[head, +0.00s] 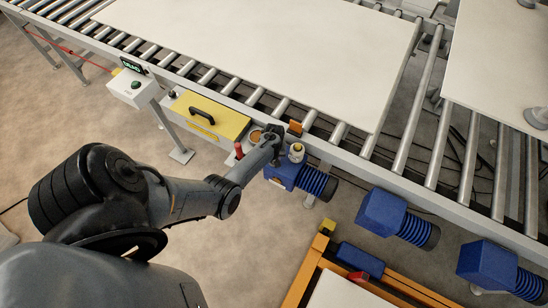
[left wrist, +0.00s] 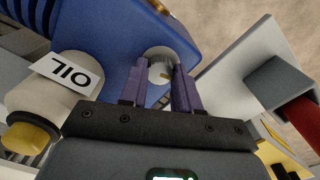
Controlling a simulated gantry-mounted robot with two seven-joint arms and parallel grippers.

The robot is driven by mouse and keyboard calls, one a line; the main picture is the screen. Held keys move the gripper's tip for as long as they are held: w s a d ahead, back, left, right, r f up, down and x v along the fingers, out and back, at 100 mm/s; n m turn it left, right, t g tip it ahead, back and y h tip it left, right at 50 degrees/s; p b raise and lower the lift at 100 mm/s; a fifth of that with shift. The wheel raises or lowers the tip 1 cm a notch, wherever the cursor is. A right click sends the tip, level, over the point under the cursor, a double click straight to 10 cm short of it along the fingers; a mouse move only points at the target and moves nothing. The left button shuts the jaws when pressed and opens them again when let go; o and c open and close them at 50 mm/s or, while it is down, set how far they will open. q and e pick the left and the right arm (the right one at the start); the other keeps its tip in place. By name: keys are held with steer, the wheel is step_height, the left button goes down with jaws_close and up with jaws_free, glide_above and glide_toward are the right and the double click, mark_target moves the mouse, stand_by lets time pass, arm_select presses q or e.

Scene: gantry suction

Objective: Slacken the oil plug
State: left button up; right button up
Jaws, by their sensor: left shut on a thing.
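My left gripper (left wrist: 160,78) is shut on the plug, one purple finger on each side. In the head view my left gripper (head: 277,135) is over the blue pump (head: 281,173) beside the conveyor, and the plug is hidden there. A cream oil bottle (left wrist: 48,102) with an OIL label (left wrist: 68,73) and yellow cap (left wrist: 32,137) is beside the gripper; it also shows on the pump in the head view (head: 296,153). My right gripper is out of view.
The roller conveyor (head: 340,148) with a large pale sheet (head: 260,45) runs behind the pump. A yellow-lidded box (head: 210,117) and a red handle (head: 238,150) are left of the gripper. More blue pumps (head: 384,214) stand to the right. An orange frame (head: 305,272) is in front.

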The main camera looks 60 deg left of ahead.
arm_select(q)
steer(key=o, duration=1.1)
steer(key=shift+c, duration=0.2)
steer(key=shift+r, duration=0.45)
step_height(320, 180, up, 10)
steer(key=p, duration=0.2)
steer(key=shift+f, duration=0.1)
